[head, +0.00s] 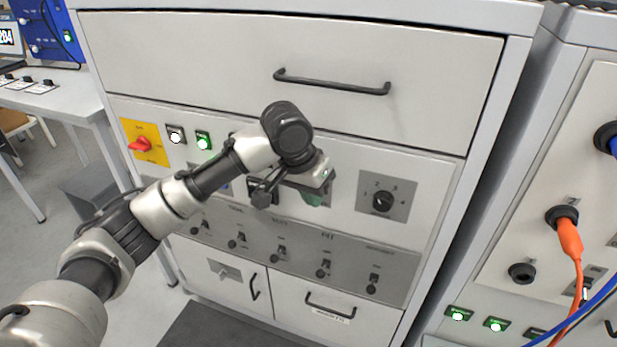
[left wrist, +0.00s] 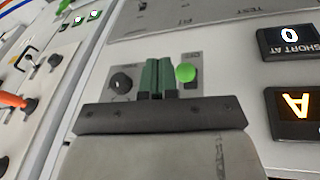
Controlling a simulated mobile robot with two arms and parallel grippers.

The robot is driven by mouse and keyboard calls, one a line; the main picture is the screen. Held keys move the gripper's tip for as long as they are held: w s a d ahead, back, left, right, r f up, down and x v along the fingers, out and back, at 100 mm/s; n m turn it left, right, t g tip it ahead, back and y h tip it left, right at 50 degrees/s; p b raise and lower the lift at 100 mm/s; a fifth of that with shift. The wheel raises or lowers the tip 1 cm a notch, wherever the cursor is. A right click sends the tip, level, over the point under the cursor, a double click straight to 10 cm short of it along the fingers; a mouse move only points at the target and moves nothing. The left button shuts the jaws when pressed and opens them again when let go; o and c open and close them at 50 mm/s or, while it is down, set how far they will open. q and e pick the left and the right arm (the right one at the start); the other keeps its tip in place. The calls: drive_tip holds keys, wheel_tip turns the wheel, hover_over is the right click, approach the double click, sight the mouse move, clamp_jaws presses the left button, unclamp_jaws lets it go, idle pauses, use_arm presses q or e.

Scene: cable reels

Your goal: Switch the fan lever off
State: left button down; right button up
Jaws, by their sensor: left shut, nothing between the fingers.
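My left gripper (head: 314,198) is at the front of the grey cabinet, left of a rotary dial. Its green fingers (left wrist: 157,78) are shut together with nothing between them. In the left wrist view, a round green knob (left wrist: 186,73) on a small grey plate is just right of the fingers. In the head view my gripper and wrist hide this spot. My right gripper is not in view.
The black rotary dial (head: 383,201) is close by. Below is a grey strip (head: 344,264) with several switches. A red rotary switch (head: 140,144) and a lit green button (head: 203,141) are to the left. An orange cable (head: 570,240) hangs on the right cabinet.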

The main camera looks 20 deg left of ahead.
use_arm(q)
drive_tip(key=w+a+r+n, duration=0.2)
drive_tip(key=w+a+r, duration=0.1)
drive_tip(key=r, duration=0.6)
drive_tip(key=shift+a, duration=0.9)
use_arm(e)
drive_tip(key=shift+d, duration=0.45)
use_arm(q)
drive_tip(key=p+x, duration=0.1)
drive_tip(key=x, duration=0.9)
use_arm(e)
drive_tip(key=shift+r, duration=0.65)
